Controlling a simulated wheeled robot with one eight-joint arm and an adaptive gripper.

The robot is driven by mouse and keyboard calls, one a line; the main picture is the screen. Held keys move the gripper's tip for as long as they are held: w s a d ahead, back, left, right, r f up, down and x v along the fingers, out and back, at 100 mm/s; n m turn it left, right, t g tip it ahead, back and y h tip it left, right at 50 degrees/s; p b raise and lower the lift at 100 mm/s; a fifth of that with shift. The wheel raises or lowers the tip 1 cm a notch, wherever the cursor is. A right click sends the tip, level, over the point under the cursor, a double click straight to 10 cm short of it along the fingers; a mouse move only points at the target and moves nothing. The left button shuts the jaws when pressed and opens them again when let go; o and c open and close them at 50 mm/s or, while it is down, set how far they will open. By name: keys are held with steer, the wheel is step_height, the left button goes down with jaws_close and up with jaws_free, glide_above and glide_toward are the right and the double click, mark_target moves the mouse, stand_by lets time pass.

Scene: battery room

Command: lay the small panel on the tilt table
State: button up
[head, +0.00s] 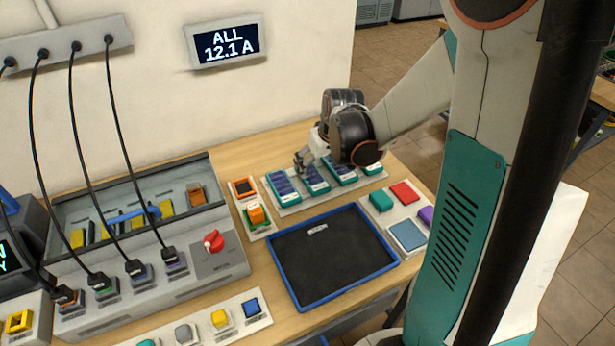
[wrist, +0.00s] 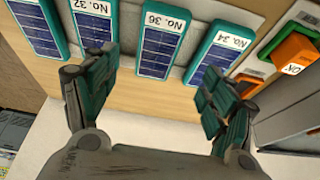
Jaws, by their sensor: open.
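Several small panels with teal frames and dark blue cells lie side by side on a pale rack at the back of the bench. In the wrist view the labels read No. 34 (wrist: 208,68), No. 36 (wrist: 160,45) and No. 32 (wrist: 97,28); a further one is partly cut off at the left. My gripper (wrist: 158,82) is open and empty, its fingers spread with No. 36 showing between them. In the head view my gripper (head: 309,160) is over the back edge of the rack. I cannot tell which thing is the tilt table.
A blue-rimmed tray (head: 330,260) with a black floor holds one small pale tag. Right of it, a pale holder carries a teal block (head: 381,201), a red piece and a blue square (head: 407,235). Left stand an orange block (head: 256,214) and a grey console with a red knob (head: 213,241) and cables.

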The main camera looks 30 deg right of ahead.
mark_target(312, 175)
steer(key=b+x, duration=0.1)
steer(key=x, duration=0.3)
steer(key=b+x, duration=0.2)
steer(key=x, duration=0.2)
steer(key=shift+w+d+f, duration=0.15)
steer(key=shift+w+f, duration=0.05)
steer(key=shift+w, duration=0.15)
steer(key=c, duration=1.3)
steer(key=shift+r, duration=0.1)
steer(key=shift+c, duration=0.2)
